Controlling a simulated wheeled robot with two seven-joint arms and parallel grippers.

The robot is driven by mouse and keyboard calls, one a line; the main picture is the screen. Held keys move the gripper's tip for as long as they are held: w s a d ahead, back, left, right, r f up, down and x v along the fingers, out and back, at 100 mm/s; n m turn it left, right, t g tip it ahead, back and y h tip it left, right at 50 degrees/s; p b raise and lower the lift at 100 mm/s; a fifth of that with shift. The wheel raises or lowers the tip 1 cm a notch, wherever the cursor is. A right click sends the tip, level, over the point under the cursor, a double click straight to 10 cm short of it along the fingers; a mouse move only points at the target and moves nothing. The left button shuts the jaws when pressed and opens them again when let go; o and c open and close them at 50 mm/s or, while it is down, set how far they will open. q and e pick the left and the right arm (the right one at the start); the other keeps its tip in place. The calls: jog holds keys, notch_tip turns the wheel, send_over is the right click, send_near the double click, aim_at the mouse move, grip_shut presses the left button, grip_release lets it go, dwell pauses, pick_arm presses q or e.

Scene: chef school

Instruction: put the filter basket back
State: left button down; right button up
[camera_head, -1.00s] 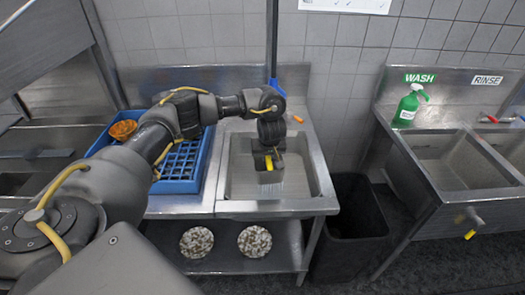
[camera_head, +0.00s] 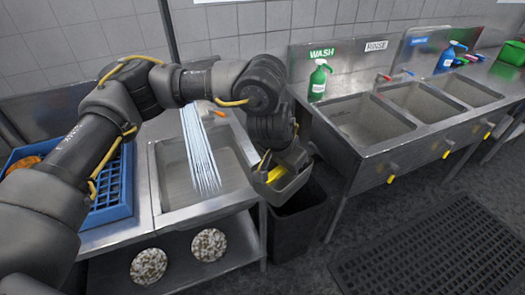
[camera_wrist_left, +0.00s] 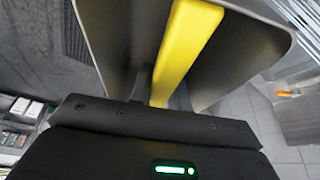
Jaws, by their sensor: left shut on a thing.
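My left gripper (camera_head: 268,165) is shut on the filter basket (camera_head: 293,186), a grey metal tub with a yellow bar across it. The basket is tilted and held in the air to the right of the single sink, above the black bin (camera_head: 288,232). In the left wrist view, the yellow bar (camera_wrist_left: 186,45) runs up from the jaws between the grey basket walls (camera_wrist_left: 240,50). The basket's inside is mostly out of sight, so I cannot tell if it holds anything. My right gripper is out of view.
Pale streaks like water jets (camera_head: 202,155) fall into the single sink (camera_head: 180,193). A blue rack (camera_head: 112,200) stands left of it. The triple sink (camera_head: 355,145) with a green WASH bottle (camera_head: 318,80) stands right. A black mat (camera_head: 440,235) lies on the floor.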

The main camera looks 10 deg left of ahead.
aim_at(271, 194)
pick_arm(q)
jog(key=s+m, duration=0.1)
jog(key=s, duration=0.2)
jog(key=s+d+f+m, duration=0.1)
jog(key=shift+s+m+g+h, duration=0.3)
jog(key=shift+s+h, duration=0.05)
jog(key=shift+h, duration=0.05)
jog(key=s+a, duration=0.1)
jog(key=s+f+m, duration=0.1)
jog(key=s+a+m, duration=0.1)
jog(key=s, duration=0.1)
jog(key=shift+a+f+g+h, duration=0.2)
jog(key=shift+a+g+h, duration=0.1)
notch_tip(271, 194, down, 10)
jog(key=b, duration=1)
jog(key=shift+d, duration=0.15)
